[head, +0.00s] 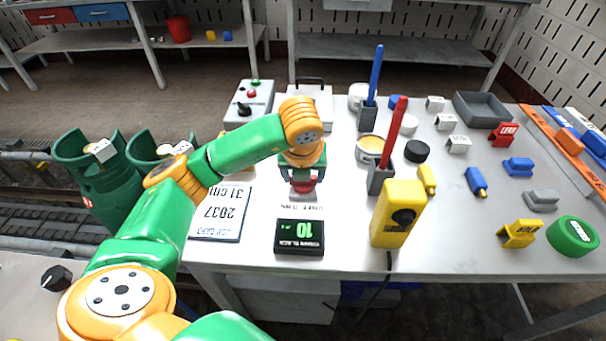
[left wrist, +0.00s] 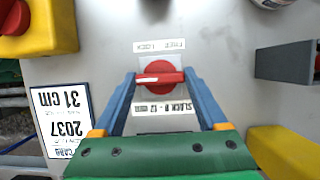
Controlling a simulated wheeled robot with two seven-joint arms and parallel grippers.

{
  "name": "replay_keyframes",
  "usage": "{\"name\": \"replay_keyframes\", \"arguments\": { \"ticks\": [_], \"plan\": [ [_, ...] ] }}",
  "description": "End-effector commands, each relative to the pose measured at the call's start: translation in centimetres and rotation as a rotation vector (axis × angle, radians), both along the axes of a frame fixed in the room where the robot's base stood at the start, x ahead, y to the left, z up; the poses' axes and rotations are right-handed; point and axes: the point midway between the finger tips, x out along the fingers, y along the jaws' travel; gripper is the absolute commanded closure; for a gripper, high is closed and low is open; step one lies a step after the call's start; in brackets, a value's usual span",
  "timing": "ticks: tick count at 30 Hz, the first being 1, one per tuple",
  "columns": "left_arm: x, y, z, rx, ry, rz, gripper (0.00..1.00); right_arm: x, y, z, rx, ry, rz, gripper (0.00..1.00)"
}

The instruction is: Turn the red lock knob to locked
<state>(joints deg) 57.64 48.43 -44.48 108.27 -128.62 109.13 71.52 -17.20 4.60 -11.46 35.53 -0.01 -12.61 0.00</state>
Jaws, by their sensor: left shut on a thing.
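The red lock knob (left wrist: 160,78) sits on a white plate on the bench, between the blue-grey fingers of my left gripper (left wrist: 159,76). Its raised bar lies nearly level across the left wrist view, with a finger at each end. My left gripper is shut on the knob. In the head view the knob (head: 303,187) shows just under my left gripper (head: 302,178), partly covered by it. A small label strip reading FREE LOCK (left wrist: 159,45) is above the knob in the left wrist view; a SLACK label (left wrist: 165,109) is below. My right gripper is not in view.
A black display (head: 300,237) showing green 10 stands in front of the knob. A card reading 2037, 31 cm (head: 220,214) lies left. A yellow device (head: 398,214) and grey holders with red (head: 394,130) and blue (head: 375,75) handles stand right. A grey control box (head: 255,98) is behind.

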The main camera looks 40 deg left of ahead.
Motion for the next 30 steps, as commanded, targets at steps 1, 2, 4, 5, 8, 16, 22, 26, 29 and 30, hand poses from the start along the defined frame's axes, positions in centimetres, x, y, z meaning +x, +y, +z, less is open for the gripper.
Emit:
{"name": "replay_keyframes", "arguments": {
  "ticks": [1,2,4,5,8,16,22,26,29,30],
  "plan": [
    [0.0,0.0,0.0,0.000,-0.001,0.003,0.81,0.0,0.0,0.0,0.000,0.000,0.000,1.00],
    [0.0,0.0,0.0,0.000,-0.001,0.003,0.81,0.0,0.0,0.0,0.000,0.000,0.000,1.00],
    [0.0,0.0,0.0,0.000,-0.001,0.003,0.17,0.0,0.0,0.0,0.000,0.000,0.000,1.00],
    [0.0,0.0,0.0,0.000,-0.001,0.003,0.09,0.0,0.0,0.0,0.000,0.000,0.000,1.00],
    [0.0,0.0,0.0,-0.001,0.000,0.002,0.00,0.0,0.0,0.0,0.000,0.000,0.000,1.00],
    [-0.4,-0.4,1.6,-0.002,-0.006,0.000,0.00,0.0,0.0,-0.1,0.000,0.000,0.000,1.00],
    [-1.8,-1.1,6.0,0.001,-0.006,0.000,0.00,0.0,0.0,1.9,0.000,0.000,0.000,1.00],
    [-2.2,-1.4,6.7,0.001,-0.003,0.002,0.00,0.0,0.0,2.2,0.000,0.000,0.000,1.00],
    [-2.3,-1.4,6.6,0.000,-0.001,0.002,0.00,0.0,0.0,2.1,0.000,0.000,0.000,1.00],
    [-2.3,-1.4,6.6,-0.001,0.000,0.002,0.00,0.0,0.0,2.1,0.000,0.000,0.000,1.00]
  ]
}}
